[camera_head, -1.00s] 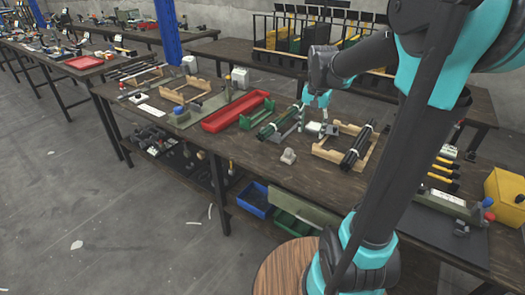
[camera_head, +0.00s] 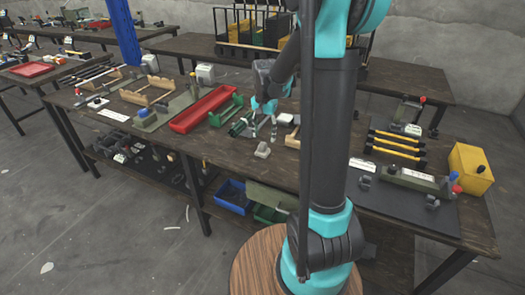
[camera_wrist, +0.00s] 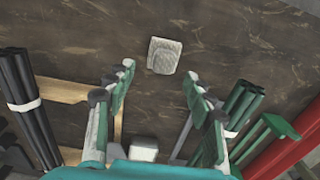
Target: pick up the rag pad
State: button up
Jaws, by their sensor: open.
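The rag pad is a small grey-white folded block (camera_head: 263,150) lying on the dark wooden bench near its front edge. In the wrist view the pad (camera_wrist: 164,56) lies beyond my fingertips, roughly in line with the gap between them. My gripper (camera_head: 263,132) points down just behind the pad, as the head view shows it. Its two fingers are spread, and the wrist view shows nothing between the tips (camera_wrist: 159,80). The pad is fully visible and apart from the fingers. The height of the fingertips above the bench is hard to tell.
A green rack with dark green rods (camera_wrist: 243,110) is right of my fingers in the wrist view, beside a red tray (camera_head: 204,108). Black rods on a wooden frame (camera_wrist: 65,92) are at left. A white block (camera_wrist: 144,150) lies near my palm. Bench around the pad is clear.

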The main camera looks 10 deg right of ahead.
aim_at(263, 144)
jog(key=shift+w+a+f, duration=0.1)
jog(key=shift+a+f, duration=0.05)
jog(key=shift+f, duration=1.3)
jog(key=shift+a+f, duration=0.15)
jog(key=shift+f, duration=1.3)
jog(key=shift+c, duration=0.2)
grip_shut()
